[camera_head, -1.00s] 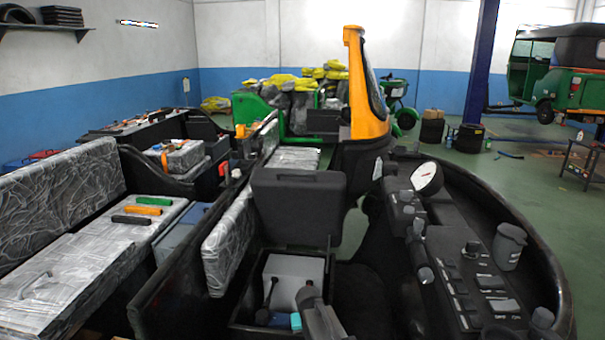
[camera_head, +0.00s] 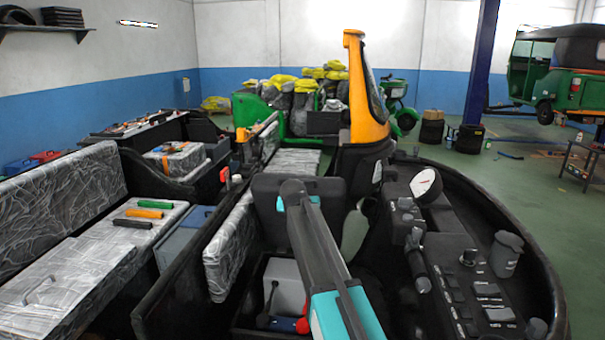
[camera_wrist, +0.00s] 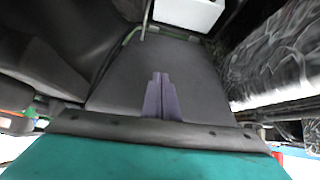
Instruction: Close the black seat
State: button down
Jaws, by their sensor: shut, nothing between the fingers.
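The black seat (camera_head: 265,195) is a dark padded lid standing raised above the open compartment of the driver's seat box. My arm passes in front of it and over its top edge, hiding its middle. In the wrist view the seat (camera_wrist: 205,80) fills the centre as a dark panel. My gripper (camera_wrist: 160,80) shows there with its purple-grey fingers together and empty, over the seat's face. I cannot tell whether they touch it. In the head view the fingers are hidden.
A pale box (camera_head: 284,282) and a red item (camera_head: 303,325) sit in the open compartment. Silver-covered padding (camera_head: 228,255) stands close on the left. The black dashboard (camera_head: 470,280) with a gauge and a yellow front pillar (camera_head: 365,90) bound the right and far side.

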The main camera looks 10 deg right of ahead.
jog(key=w+r+t+p, duration=0.1)
jog(key=w+r+t, duration=0.1)
jog(key=r, duration=1.7)
jog(key=shift+w+a+r+m+t+h, duration=0.2)
jog(key=shift+w+r+m+t+h, duration=0.15)
jog(key=shift+w, duration=0.55)
jog(key=shift+w, duration=0.1)
jog(key=p+x, duration=0.2)
jog(key=x, duration=0.6)
jog(key=shift+w+f+p, duration=0.15)
jog(key=shift+w+p, duration=0.15)
jog(key=shift+w+d+f, duration=0.2)
jog(key=shift+w+f, duration=0.2)
jog(key=shift+s+a+f+p, duration=0.2)
jog(key=shift+s+f+p, duration=0.25)
jog(key=shift+s, duration=0.25)
jog(key=shift+s+a+f+p, duration=0.3)
jog(key=shift+s+f+p, duration=0.15)
jog(key=shift+s+f, duration=0.35)
jog(key=shift+s, duration=0.1)
